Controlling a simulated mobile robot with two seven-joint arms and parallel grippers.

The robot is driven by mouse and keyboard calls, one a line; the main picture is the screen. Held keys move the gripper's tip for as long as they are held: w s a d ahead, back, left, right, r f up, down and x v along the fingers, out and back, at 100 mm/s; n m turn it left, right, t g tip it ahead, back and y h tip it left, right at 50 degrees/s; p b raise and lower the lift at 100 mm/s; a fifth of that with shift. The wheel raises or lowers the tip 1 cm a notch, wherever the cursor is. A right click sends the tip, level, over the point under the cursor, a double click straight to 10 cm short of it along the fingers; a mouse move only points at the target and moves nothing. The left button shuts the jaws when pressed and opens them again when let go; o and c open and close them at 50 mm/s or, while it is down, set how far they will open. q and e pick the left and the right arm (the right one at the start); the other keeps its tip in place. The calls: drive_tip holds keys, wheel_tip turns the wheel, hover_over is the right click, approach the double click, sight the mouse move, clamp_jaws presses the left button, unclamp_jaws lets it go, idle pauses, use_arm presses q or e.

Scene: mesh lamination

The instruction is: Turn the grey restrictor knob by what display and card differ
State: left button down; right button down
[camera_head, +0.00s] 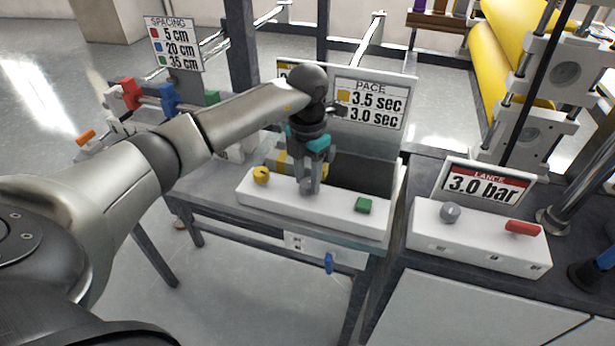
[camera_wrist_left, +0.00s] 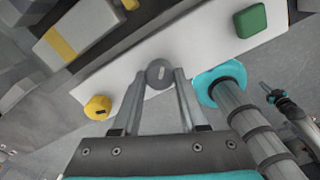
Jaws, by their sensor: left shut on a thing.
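A grey knob (camera_head: 307,186) sits on a white control box (camera_head: 345,211) between a yellow knob (camera_head: 261,175) and a green block (camera_head: 364,205). My left gripper (camera_head: 309,188) points down and is shut on this grey knob, which shows between its fingertips in the left wrist view (camera_wrist_left: 160,73). A pale mark shows on the knob's top. A PACE card (camera_head: 369,103) above the box reads 3.5 sec and 3.0 sec. Another sign (camera_head: 284,70) left of it is mostly hidden by my left arm. My right gripper is not in view.
A second white box (camera_head: 478,241) at the right has a grey knob (camera_head: 450,212), a red handle (camera_head: 522,227) and a LANCE sign (camera_head: 484,187) reading 3.0 bar. A SPACING card (camera_head: 174,44) stands back left. A blue tag-like part (camera_head: 329,263) hangs below the table's front.

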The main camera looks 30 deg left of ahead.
sight(308, 182)
use_arm(q)
drive_tip(key=m, duration=0.4)
drive_tip(key=shift+m+b, duration=0.3)
drive_tip(key=shift+m, duration=0.1)
drive_tip(key=m, duration=0.4)
drive_tip(key=shift+m+b, duration=0.3)
drive_tip(key=shift+m, duration=0.1)
drive_tip(key=shift+c, duration=2.2)
unclamp_jaws()
drive_tip(key=shift+r, duration=0.1)
wheel_tip(308, 182, up, 15)
drive_tip(key=p, duration=0.2)
